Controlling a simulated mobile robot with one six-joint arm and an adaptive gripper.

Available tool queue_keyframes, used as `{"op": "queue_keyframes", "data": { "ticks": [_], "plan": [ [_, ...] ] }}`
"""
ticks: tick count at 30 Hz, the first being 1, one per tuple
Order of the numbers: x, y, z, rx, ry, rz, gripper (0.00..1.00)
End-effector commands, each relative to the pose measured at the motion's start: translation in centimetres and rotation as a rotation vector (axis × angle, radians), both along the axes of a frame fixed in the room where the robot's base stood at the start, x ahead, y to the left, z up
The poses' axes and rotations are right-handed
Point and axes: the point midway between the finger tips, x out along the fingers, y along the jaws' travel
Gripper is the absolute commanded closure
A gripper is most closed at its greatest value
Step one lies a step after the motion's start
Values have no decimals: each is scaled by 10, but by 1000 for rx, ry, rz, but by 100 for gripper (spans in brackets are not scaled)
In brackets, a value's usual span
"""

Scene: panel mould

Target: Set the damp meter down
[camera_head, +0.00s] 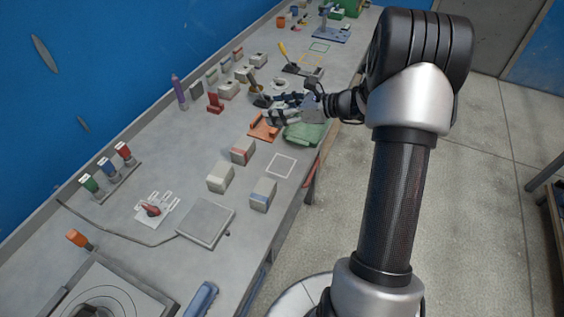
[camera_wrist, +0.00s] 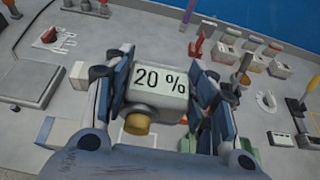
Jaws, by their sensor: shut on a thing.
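The damp meter (camera_wrist: 160,78) is a pale box with a display reading "20 %" and a brass-coloured knob or tip at its lower end. In the wrist view it sits between the blue-grey fingers of my gripper (camera_wrist: 160,95), which is shut on it. In the head view my gripper (camera_head: 284,109) is over the bench, close to an orange tray (camera_head: 262,130) and a green piece (camera_head: 306,134). There the meter is too small and covered to make out clearly. I cannot tell how far it is above the bench.
The grey bench (camera_head: 185,140) holds several small boxes, a grey square plate (camera_head: 206,223) and a red rotary switch (camera_head: 151,210). A purple bottle (camera_head: 179,92) stands by the blue wall.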

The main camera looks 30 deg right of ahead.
Motion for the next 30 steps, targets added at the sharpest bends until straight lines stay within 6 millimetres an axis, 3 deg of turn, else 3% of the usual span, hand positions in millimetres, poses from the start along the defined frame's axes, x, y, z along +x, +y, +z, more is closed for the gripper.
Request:
{"op": "queue_keyframes", "data": {
  "ticks": [9,15,25,30],
  "plan": [
    [0,0,-86,4,3,-1,84],
    [0,0,-131,3,1,0,84],
    [0,0,-159,1,-1,1,84],
    [0,0,-186,2,1,0,84]
  ]
}}
